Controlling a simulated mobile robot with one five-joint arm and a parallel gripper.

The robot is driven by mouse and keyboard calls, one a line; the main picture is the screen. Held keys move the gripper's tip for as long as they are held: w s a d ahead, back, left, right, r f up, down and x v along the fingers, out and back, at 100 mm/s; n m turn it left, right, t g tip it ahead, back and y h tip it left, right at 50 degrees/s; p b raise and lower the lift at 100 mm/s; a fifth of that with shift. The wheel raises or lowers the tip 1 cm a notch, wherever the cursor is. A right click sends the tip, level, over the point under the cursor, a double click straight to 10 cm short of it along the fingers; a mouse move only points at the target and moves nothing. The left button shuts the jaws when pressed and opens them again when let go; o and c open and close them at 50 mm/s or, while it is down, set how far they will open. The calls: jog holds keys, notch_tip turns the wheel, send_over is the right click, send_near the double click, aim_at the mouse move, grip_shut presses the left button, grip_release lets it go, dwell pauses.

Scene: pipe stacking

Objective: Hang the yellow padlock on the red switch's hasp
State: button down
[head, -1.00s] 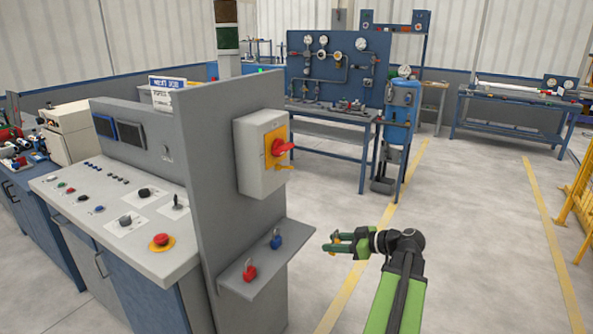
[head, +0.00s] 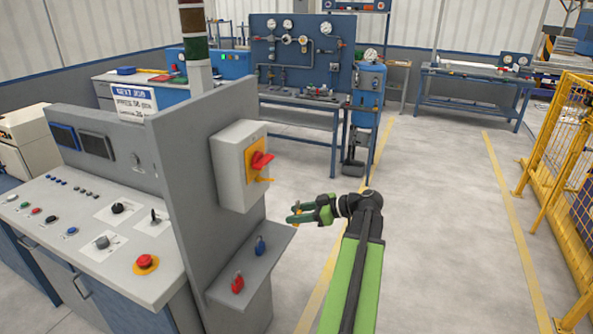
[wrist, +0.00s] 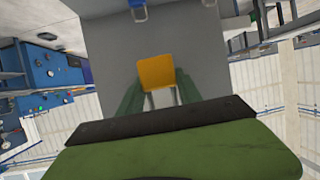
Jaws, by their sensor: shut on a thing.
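My gripper (head: 295,214) is shut on the yellow padlock, which fills the space between the green fingers (wrist: 157,97) in the wrist view. There the yellow padlock (wrist: 157,73) shows its square body, with its metal shackle towards the palm. In the head view only a small bit of it shows. The red switch (head: 261,161) sits on a yellow plate on a light grey box fixed to the grey panel. Its yellow hasp (head: 264,180) sticks out below the red handle. My gripper is right of the box and lower in the picture, apart from it.
A red padlock (head: 237,283) and a blue padlock (head: 260,245) stand on the grey shelf (head: 228,288) below the switch. A control console (head: 90,250) is at left. Yellow fencing (head: 560,170) stands at right. The floor beyond my arm is clear.

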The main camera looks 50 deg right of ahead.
jog(key=shift+n+y, duration=0.5)
jog(key=shift+y, duration=0.1)
jog(key=r+p, duration=0.2)
jog(key=r, duration=0.2)
jog(key=r+p, duration=0.3)
jog(key=r, duration=0.1)
jog(key=shift+w+d+r, duration=0.2)
jog(key=shift+g, duration=0.3)
jog(key=shift+f, duration=0.15)
jog(key=shift+w, duration=0.15)
send_near(256, 190)
jog(key=shift+b+x, duration=0.45)
jog(key=shift+x, duration=2.1)
jog(key=shift+w+a+f, duration=0.1)
jog(key=shift+w+f, duration=0.15)
jog(key=shift+w, duration=0.15)
jog(key=shift+b, duration=0.3)
jog(key=shift+w+a, duration=0.1)
jog(key=shift+a, duration=0.05)
